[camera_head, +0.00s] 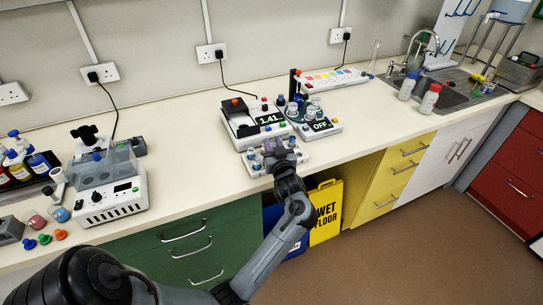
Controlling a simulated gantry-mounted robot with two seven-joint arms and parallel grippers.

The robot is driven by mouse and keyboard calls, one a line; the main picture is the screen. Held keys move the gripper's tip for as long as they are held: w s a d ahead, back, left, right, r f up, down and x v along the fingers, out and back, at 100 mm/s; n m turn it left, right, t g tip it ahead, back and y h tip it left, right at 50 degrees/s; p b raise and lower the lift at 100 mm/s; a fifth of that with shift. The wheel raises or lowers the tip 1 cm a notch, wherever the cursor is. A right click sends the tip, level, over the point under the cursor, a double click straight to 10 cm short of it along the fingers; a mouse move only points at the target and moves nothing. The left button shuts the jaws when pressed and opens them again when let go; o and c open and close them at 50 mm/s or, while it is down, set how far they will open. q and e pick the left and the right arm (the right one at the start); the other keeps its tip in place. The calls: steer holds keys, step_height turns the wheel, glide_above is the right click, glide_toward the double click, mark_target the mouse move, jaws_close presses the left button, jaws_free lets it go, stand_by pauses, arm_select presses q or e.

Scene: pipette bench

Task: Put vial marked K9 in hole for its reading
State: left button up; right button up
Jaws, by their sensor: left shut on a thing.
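My left gripper (283,157) is over the front rack (302,158), shut on what seems to be a vial, mostly hidden by the gripper. Small blue-capped vials (257,165) stand in this pale rack at the bench's front edge. Behind it is a white instrument (241,120) whose display (269,118) reads 1.41. To its right, a round holder with several capped vials (293,109) stands by a unit whose display (321,126) reads OFF. Vial markings, including K9, are too small to read, and the gripper hides part of the rack. My right gripper is out of view.
A grey-lidded machine (112,190) and colored bottles (38,165) stand at the left. A strip with colored squares (336,78) lies behind the instruments. Wash bottles (429,99) stand by the sink (453,96). The bench (190,150) is clear left of the instrument.

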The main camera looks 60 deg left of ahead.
arm_select(q)
steer(key=shift+s+a+f, duration=0.1)
steer(key=shift+a+f, duration=0.2)
steer(key=shift+a, duration=0.1)
step_height(320, 180, down, 3)
steer(key=shift+f+b, duration=0.2)
steer(key=shift+b, duration=0.3)
steer(key=shift+f, duration=0.25)
steer(key=shift+f, duration=0.1)
steer(key=shift+f, duration=0.25)
steer(key=o, duration=0.7)
steer(key=shift+o, duration=0.2)
